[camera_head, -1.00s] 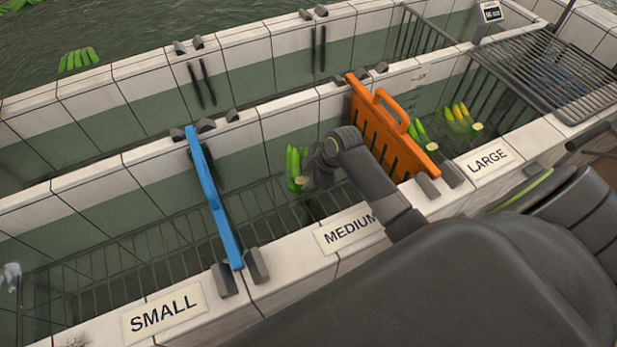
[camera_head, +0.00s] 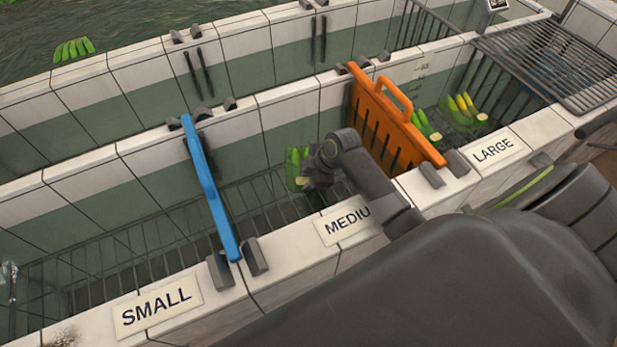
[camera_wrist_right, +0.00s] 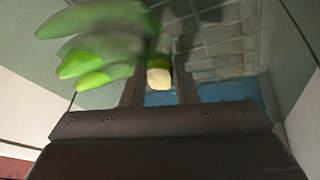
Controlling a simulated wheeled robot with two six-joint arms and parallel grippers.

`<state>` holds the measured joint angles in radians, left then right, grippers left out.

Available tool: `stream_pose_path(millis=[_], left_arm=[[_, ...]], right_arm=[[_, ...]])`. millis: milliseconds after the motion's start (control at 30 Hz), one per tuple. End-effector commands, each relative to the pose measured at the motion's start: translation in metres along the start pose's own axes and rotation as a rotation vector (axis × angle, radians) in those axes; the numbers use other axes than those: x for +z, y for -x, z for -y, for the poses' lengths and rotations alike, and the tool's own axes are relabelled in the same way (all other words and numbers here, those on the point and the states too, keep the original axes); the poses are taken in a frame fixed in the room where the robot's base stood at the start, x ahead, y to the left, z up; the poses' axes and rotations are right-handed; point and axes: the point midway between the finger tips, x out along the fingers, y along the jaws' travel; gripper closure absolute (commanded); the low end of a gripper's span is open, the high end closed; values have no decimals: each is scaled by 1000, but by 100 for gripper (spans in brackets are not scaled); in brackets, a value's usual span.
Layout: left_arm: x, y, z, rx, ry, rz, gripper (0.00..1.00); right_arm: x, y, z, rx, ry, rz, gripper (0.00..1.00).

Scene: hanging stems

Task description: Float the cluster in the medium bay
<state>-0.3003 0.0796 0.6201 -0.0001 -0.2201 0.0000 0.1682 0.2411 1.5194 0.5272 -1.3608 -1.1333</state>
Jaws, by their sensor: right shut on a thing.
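A green banana cluster (camera_head: 293,168) is in the medium bay, between the blue divider (camera_head: 209,188) and the orange divider (camera_head: 388,118). My right gripper (camera_head: 318,172) is shut on it, low inside the bay. In the right wrist view the cluster (camera_wrist_right: 105,50) hangs to the left, with its pale cut stem between the fingers (camera_wrist_right: 160,84). The MEDIUM label (camera_head: 347,222) is on the front wall, partly covered by my right arm. I cannot tell whether the cluster touches the water. My left gripper is not in view.
The large bay at right holds banana clusters with green and yellow fruit (camera_head: 463,112). A metal rack (camera_head: 545,62) lies over its far right end. The small bay (camera_head: 110,250) at left shows no fruit. Another green cluster (camera_head: 74,49) floats in the water at upper left.

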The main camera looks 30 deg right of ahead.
Motion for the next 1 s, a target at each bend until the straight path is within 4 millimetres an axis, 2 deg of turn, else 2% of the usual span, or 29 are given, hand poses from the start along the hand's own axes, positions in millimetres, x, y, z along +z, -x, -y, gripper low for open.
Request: stream_pose_path(millis=[1000], left_arm=[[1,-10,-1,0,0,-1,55]], right_arm=[[6,-15,3,0,0,0,100]])
